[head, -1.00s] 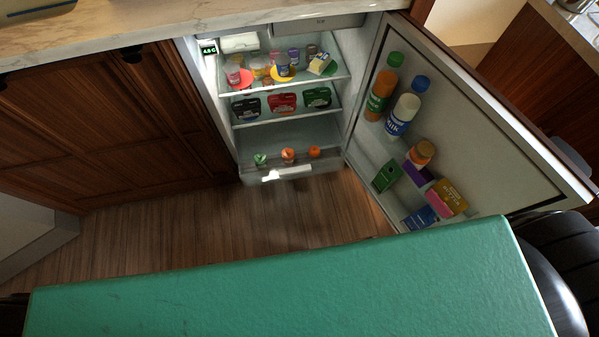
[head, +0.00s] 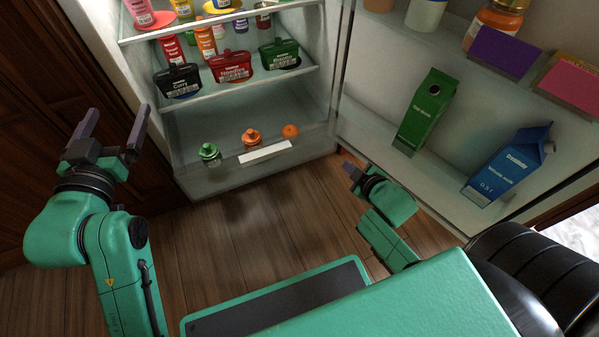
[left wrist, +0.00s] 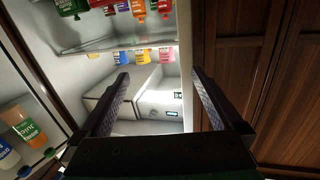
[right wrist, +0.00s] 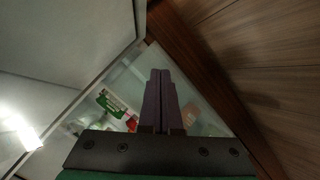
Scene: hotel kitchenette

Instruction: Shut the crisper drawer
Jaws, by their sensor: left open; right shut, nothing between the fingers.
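The crisper drawer (head: 215,178) is the clear bin at the bottom of the open fridge, with a pale handle (head: 265,152) on its front. Its front stands forward of the shelves above; the depth of the gap is hard to judge. Behind the front are a green-capped item (head: 210,154), an orange-topped one (head: 251,138) and an orange round one (head: 290,131). My left gripper (head: 117,112) is open and empty, left of the fridge; its fingers also show in the left wrist view (left wrist: 160,73). My right gripper (head: 350,168) is shut and empty, right of the drawer, apart from it, below the door shelves.
The fridge door (head: 385,110) stands open at the right, its lower shelf holding a green carton (head: 425,112) and a blue carton (head: 508,165). Shelves with jars and packs (head: 230,66) are above the drawer. Dark wood cabinets (head: 40,120) stand left. The wooden floor (head: 230,235) before the drawer is clear.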

